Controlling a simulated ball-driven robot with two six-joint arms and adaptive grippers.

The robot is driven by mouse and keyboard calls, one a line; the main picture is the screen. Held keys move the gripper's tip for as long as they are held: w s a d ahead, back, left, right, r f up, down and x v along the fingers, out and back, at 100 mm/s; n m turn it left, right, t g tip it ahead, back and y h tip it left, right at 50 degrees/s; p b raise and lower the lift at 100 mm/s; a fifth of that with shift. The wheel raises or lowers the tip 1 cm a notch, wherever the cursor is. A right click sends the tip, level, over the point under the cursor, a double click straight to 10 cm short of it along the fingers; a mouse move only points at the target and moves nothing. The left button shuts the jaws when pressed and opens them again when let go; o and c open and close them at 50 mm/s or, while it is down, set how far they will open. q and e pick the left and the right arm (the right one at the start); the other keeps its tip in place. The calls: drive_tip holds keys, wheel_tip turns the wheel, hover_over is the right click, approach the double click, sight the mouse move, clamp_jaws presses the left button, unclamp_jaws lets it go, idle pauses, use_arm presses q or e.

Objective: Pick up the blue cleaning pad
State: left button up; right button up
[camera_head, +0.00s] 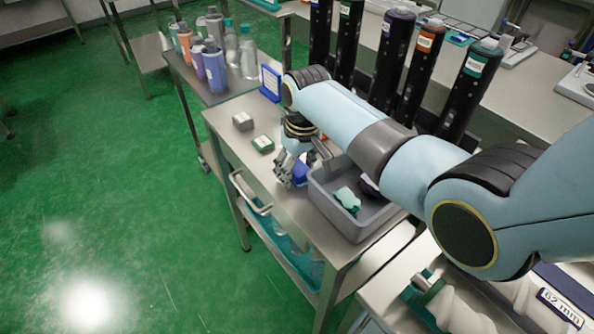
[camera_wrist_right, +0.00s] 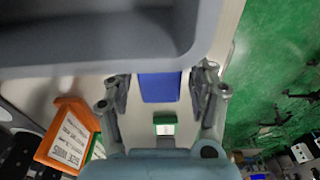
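The blue cleaning pad (camera_head: 302,172) is on the steel cart top, just left of the grey bin, and is partly hidden by my gripper in the head view. In the right wrist view the blue pad (camera_wrist_right: 160,87) shows as a plain blue block. My right gripper (camera_head: 289,172) points down at the pad. In the wrist view, the fingers of my right gripper (camera_wrist_right: 163,78) are apart, one on each side of the pad, with narrow gaps visible. My left gripper is in neither view.
The grey bin (camera_head: 336,213) stands close beside the gripper and holds a teal item (camera_head: 348,199). A green block (camera_head: 263,144) and a grey block (camera_head: 243,121) lie on the cart behind. An orange-framed sign (camera_wrist_right: 68,134) is nearby. Bottles (camera_head: 214,68) stand farther back.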

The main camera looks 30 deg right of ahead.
sight(297, 167)
drive_tip(key=c, duration=0.9)
wheel_tip(297, 167, up, 10)
drive_tip(key=shift+r, duration=0.1)
drive_tip(key=o, duration=0.6)
drive_tip(key=c, duration=0.4)
drive_tip(key=shift+c, duration=0.2)
